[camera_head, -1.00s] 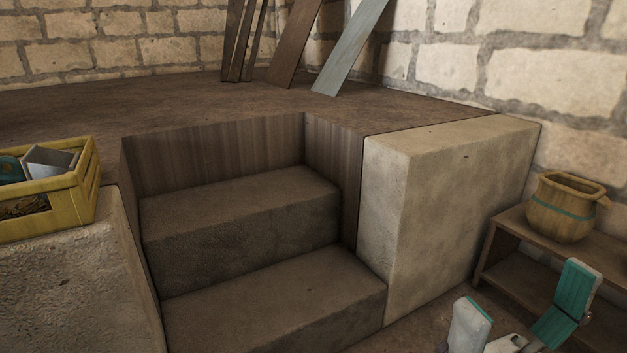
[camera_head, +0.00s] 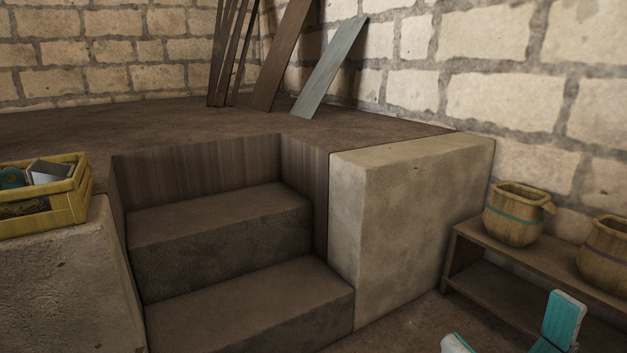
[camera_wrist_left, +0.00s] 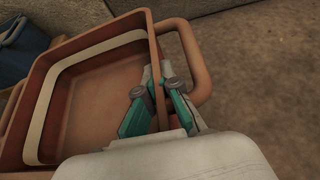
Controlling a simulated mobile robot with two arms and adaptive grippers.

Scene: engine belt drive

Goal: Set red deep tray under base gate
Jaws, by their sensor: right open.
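The red deep tray (camera_wrist_left: 95,100) shows in the left wrist view, a reddish-orange open box with a cream band inside and a loop handle (camera_wrist_left: 197,62) on its right side. My left gripper (camera_wrist_left: 156,82) has its teal fingers on either side of the tray's right wall, one inside and one outside by the handle, and it looks shut on that wall. The tray's near end is hidden behind the gripper. My right gripper (camera_head: 511,330) is open at the bottom right of the head view, partly cut off, with nothing seen between its fingers. I cannot identify a base gate.
Stone steps (camera_head: 225,230) rise to a raised floor, beside a pale stone block (camera_head: 395,235). A low wooden shelf (camera_head: 510,300) holds pots (camera_head: 515,215) at the right. A yellow crate (camera_head: 45,210) sits on a ledge at the left. Planks (camera_head: 330,70) lean on the wall.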

